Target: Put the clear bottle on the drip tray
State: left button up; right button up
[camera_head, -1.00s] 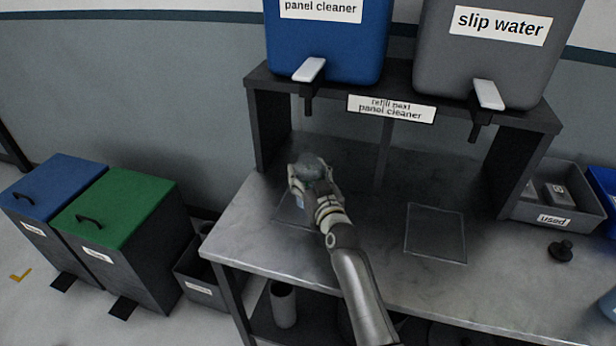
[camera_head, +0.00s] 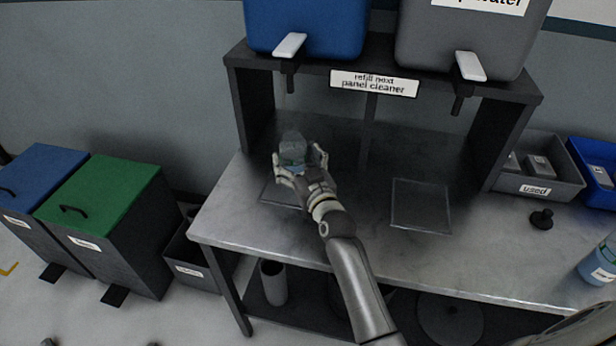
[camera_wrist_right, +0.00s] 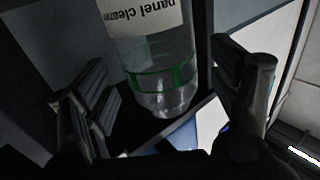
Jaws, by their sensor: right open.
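The clear bottle (camera_head: 292,146) stands upright at the left drip tray (camera_head: 272,194), under the blue tank's tap. My right gripper hides its base in the head view, so I cannot tell exactly how it sits on the tray. In the right wrist view the bottle (camera_wrist_right: 160,65) shows a white "panel cleaner" label and a green band. My right gripper (camera_head: 300,168) is open, its fingers spread on both sides of the bottle, with gaps visible in the wrist view. My left gripper is not in view.
A second drip tray (camera_head: 421,205) lies empty under the grey tank (camera_head: 460,40). The blue tank (camera_head: 305,25) is above left, with a "refill next panel cleaner" sign (camera_head: 374,83) beside it. A used bin (camera_head: 540,190), black knob (camera_head: 541,218) and blue bottle (camera_head: 600,262) are right.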

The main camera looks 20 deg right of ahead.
jog(key=s, duration=0.9)
